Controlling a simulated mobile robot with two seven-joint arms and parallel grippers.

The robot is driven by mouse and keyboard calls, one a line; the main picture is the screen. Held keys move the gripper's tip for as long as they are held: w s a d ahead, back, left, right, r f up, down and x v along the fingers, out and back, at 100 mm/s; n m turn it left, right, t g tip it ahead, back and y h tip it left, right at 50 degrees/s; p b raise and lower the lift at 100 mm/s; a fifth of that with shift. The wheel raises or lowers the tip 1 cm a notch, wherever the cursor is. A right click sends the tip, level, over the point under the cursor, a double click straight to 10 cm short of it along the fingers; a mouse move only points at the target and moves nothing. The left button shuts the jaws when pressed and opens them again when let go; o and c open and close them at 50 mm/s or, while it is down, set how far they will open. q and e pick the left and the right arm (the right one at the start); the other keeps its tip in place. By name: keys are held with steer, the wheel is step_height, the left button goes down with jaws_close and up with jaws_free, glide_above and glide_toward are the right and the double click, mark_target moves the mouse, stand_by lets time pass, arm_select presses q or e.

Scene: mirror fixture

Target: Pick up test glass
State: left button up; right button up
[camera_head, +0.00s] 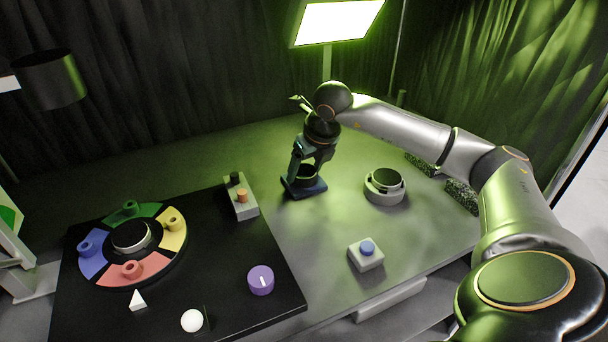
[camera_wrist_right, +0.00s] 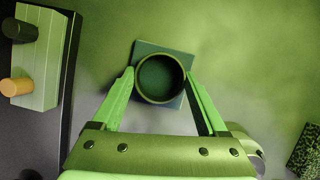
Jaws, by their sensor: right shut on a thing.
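The test glass appears as a dark round cup, seen from above with its open rim in the right wrist view (camera_wrist_right: 160,99). It stands over a dark square base (camera_wrist_right: 150,47), which also shows on the table in the head view (camera_head: 304,191). My right gripper (camera_wrist_right: 160,78) reaches down over it and is shut on the glass, with one green-lit finger on each side. In the head view the gripper (camera_head: 306,168) partly hides the glass. I cannot tell whether the glass touches the base. My left gripper is not in view.
Left of the gripper stands a grey block with two pegs (camera_head: 241,197) on a black board (camera_head: 215,260) with a coloured ring (camera_head: 97,265). A round dial (camera_head: 385,186) and a blue button box (camera_head: 366,255) stand to the right. Table space between them is clear.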

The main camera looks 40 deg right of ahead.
steer(key=shift+c, duration=0.7)
steer(key=shift+r, duration=0.1)
